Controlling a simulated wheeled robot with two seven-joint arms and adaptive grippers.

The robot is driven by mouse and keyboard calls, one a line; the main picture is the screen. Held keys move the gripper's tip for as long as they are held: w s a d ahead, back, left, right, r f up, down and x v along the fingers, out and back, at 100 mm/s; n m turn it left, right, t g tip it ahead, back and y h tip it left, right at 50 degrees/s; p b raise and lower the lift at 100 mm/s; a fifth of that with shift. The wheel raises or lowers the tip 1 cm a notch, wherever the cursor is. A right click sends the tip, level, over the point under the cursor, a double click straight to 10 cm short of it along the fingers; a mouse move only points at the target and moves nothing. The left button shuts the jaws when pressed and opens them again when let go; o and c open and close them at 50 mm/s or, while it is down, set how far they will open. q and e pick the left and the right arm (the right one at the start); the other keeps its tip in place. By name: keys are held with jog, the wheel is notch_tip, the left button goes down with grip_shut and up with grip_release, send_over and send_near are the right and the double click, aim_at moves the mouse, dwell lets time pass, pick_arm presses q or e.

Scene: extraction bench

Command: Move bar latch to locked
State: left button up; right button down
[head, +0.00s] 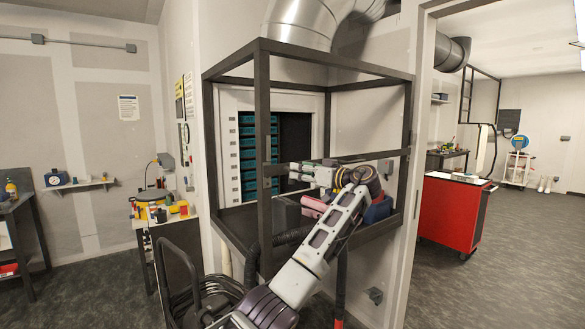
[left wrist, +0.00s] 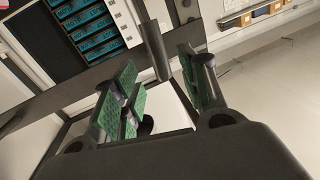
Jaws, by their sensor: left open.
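A dark horizontal bar (head: 388,154) crosses the front of the black open-frame enclosure (head: 262,110); I cannot tell its latch state. My left gripper (head: 287,171) is at the enclosure's front, near the left upright, with its green-padded fingers apart. In the left wrist view, the left gripper (left wrist: 158,88) is open, and a dark upright bar piece (left wrist: 156,50) stands just beyond and between the fingertips. I cannot tell whether it touches them. My arm hides part of the bar in the head view. My right gripper is not in view.
A rack of teal trays (head: 247,150) stands behind the frame. A cluttered side table (head: 160,212) is at left, and a red cart (head: 448,215) at right past the doorway. Dark hose coils (head: 205,300) lie in front. Open floor shows at far right.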

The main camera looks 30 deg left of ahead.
pick_arm(q)
jog(key=shift+w+a+p, duration=0.25)
jog(key=shift+a, duration=0.9)
jog(key=shift+w+a+p, duration=0.2)
jog(key=shift+w+a, duration=0.05)
jog(key=shift+a, duration=0.9)
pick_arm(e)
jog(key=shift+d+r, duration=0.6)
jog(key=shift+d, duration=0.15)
pick_arm(q)
jog(key=shift+c, duration=0.4)
grip_shut()
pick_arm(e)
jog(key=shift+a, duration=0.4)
